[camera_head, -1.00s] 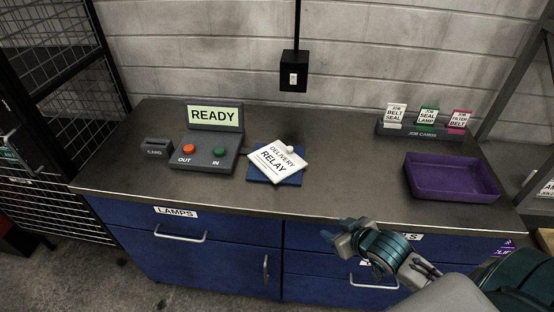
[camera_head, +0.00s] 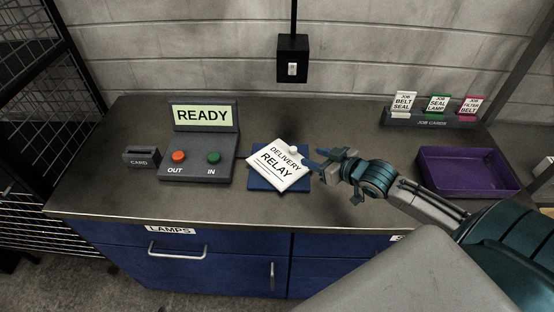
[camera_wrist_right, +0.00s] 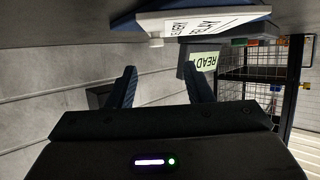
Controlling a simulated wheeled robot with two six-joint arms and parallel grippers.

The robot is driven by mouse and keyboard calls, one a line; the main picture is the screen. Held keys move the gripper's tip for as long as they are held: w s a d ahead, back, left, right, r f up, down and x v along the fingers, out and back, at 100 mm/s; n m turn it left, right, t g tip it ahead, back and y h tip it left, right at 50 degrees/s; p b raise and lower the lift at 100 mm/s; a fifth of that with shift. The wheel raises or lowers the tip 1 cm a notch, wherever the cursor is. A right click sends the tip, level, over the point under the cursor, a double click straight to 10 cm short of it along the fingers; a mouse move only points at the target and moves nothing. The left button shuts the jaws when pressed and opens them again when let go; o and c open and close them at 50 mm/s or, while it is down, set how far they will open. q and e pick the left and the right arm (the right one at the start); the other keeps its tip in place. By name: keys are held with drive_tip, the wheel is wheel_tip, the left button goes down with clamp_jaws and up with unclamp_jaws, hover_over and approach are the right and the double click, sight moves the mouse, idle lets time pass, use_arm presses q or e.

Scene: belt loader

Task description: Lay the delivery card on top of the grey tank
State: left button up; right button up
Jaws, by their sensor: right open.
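The delivery card (camera_head: 272,170), a white plate reading DELIVERY RELAY with a small white knob near its upper right edge, lies at an angle on a blue pad (camera_head: 262,182) on the bench. My right gripper (camera_head: 320,162) is open just right of the card, its fingers pointing left at it. In the right wrist view the open fingers (camera_wrist_right: 161,85) have nothing between them, and the card (camera_wrist_right: 215,24) shows edge-on above them. I cannot tell whether a finger touches the card. I see no grey tank. My left gripper is out of view.
Left of the card stand a READY console (camera_head: 205,145) with orange and green buttons and a card slot box (camera_head: 141,157). A purple tray (camera_head: 470,187) and a job card rack (camera_head: 432,120) are at right. The front left bench top is clear.

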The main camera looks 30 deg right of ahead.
sight(294, 149)
drive_tip(key=x, duration=0.3)
drive_tip(key=shift+a, duration=0.1)
drive_tip(key=shift+w+f, duration=0.1)
drive_tip(key=shift+w, duration=0.15)
drive_tip(key=shift+x, duration=0.8)
drive_tip(key=x, duration=0.1)
drive_tip(key=p+x, duration=0.1)
drive_tip(key=x, duration=0.1)
drive_tip(key=shift+w+d, duration=0.25)
drive_tip(key=shift+d, duration=0.05)
drive_tip(key=shift+w+f, duration=0.15)
drive_tip(key=shift+w, duration=0.05)
drive_tip(key=shift+a, duration=0.1)
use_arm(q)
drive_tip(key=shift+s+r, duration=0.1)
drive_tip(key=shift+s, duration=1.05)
use_arm(e)
clamp_jaws()
